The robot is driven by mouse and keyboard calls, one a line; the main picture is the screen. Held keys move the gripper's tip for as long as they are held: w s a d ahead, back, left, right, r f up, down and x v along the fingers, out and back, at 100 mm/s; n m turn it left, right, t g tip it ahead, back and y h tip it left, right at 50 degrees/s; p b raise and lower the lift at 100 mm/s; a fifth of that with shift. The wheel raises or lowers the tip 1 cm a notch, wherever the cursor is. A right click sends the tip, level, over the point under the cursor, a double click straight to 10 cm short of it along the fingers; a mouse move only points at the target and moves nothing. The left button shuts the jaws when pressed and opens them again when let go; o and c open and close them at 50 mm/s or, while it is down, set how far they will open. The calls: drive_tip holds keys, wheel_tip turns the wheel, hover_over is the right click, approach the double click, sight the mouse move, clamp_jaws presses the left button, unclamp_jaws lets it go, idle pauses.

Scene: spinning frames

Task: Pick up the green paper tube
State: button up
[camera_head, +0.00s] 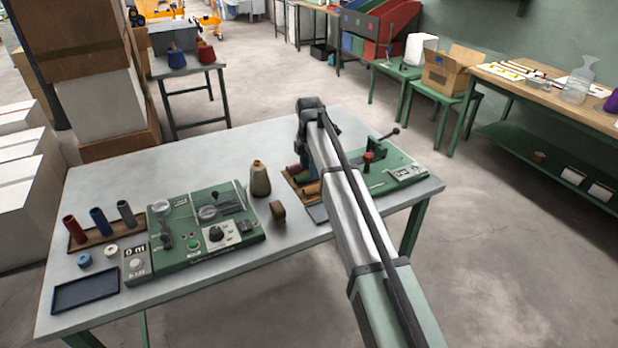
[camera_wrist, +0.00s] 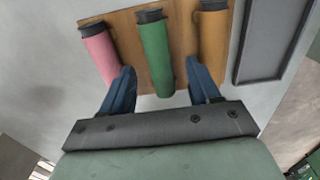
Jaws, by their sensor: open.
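In the wrist view the green paper tube (camera_wrist: 155,52) lies between a pink tube (camera_wrist: 98,52) on the left and an orange tube (camera_wrist: 210,42) on the right, all with dark end caps. They are on a brown wooden board (camera_wrist: 182,20). My gripper (camera_wrist: 159,68) is open. Its two blue fingers stand one on each side of the green tube's lower part, with visible gaps to it. I cannot tell the exact height between fingers and tube. In the head view my arm mostly hides the board and tubes, and the green tube is not clear there.
A dark grey tray (camera_wrist: 272,45) lies right of the board. In the head view a green machine (camera_head: 395,172) stands right of my arm on the grey table (camera_head: 200,165). A brown cone (camera_head: 260,180) and a green instrument panel (camera_head: 180,250) stand to the left.

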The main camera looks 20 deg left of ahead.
drive_tip(key=shift+f, duration=1.35)
clamp_jaws()
drive_tip(key=c, duration=1.1)
unclamp_jaws()
